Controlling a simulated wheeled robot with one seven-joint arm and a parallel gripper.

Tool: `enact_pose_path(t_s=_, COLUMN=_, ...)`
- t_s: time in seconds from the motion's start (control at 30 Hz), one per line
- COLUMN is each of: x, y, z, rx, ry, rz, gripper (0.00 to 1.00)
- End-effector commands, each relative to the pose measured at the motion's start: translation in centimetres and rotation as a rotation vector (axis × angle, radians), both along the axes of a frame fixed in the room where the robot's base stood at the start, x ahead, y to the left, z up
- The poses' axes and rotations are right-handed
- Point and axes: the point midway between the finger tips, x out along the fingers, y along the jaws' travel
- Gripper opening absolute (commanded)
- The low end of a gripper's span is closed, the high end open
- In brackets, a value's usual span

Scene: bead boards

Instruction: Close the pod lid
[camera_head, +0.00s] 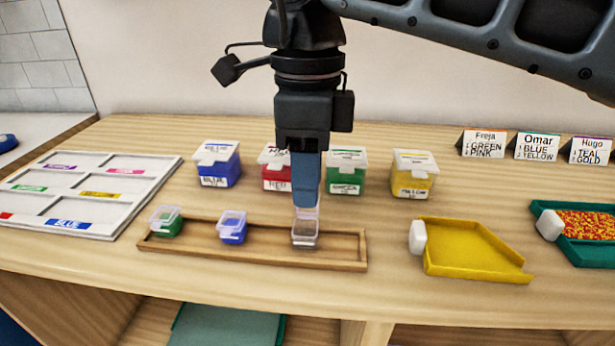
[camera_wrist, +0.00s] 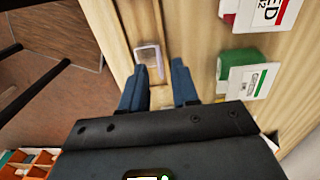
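A small clear pod (camera_head: 304,236) sits near the right end of a shallow wooden tray (camera_head: 262,255). Its translucent lid (camera_head: 308,213) seems to stand raised at the back, partly hidden by my gripper. My gripper (camera_head: 305,200) points down just above and behind the pod. In the wrist view, its two blue fingers (camera_wrist: 158,72) are apart with nothing held between them, and the pod (camera_wrist: 149,58) shows just beyond the fingertips. I cannot tell whether a finger touches the lid.
A green pod (camera_head: 167,222) and a blue pod (camera_head: 232,228) share the tray. Blue (camera_head: 217,166), red (camera_head: 272,176), green (camera_head: 345,177) and yellow (camera_head: 413,180) bins stand behind. A yellow scoop tray (camera_head: 470,250) lies right; a white sorting board (camera_head: 95,190) lies left.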

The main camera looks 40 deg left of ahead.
Motion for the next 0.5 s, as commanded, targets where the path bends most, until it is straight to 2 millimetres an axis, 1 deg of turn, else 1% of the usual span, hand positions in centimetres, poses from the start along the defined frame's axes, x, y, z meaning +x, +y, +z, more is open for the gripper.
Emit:
enact_pose_path(t_s=0.1, x=-0.05, y=-0.02, z=-0.42, rx=0.000, ry=0.001, rz=0.000, gripper=0.30)
enact_pose_path(t_s=0.33, x=-0.05, y=-0.02, z=-0.44, rx=0.001, ry=0.001, rz=0.000, gripper=0.29)
enact_pose_path(t_s=0.5, x=-0.03, y=-0.02, z=-0.42, rx=0.001, ry=0.001, rz=0.000, gripper=0.13)
